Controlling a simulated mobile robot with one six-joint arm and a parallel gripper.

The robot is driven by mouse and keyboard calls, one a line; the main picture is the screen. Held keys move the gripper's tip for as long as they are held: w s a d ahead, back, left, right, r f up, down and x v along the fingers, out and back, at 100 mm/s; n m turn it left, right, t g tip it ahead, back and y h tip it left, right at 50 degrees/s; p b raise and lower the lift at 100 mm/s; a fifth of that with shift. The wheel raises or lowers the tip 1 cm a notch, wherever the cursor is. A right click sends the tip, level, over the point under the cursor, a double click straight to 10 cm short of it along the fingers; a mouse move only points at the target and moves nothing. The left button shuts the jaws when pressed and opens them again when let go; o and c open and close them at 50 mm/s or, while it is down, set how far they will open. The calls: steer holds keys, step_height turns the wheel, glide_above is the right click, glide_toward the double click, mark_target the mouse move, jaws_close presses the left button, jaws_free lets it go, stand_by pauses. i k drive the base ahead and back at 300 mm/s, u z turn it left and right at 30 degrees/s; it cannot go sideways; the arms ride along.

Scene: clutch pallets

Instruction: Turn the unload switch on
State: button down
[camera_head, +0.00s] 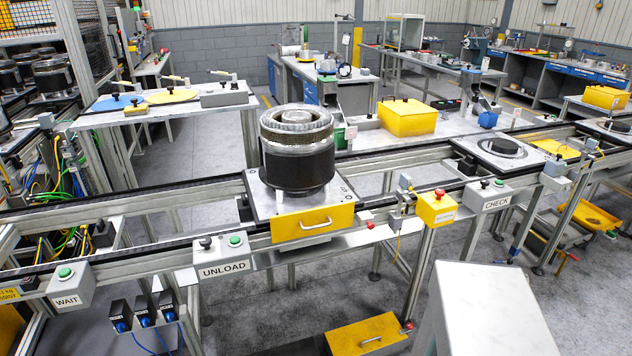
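The UNLOAD control box (222,262) is a light grey box fixed to the front rail of the conveyor, left of centre. On its top are a black knob switch (205,243) and a green button (235,240). The frame is too small to tell whether the knob is set on or off. My gripper is not in view.
A pallet with a yellow handled front (313,223) carries a dark clutch (297,150) just right of the UNLOAD box. A WAIT box (70,286) is to the left. A yellow emergency-stop box (437,208) and a CHECK box (487,197) are to the right.

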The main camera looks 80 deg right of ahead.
mark_target(204, 241)
steer(key=u, duration=0.25)
steer(key=k, duration=0.2)
steer(key=z, duration=2.4)
steer(key=k, duration=0.6)
steer(key=u, duration=0.15)
steer(key=i, duration=0.6)
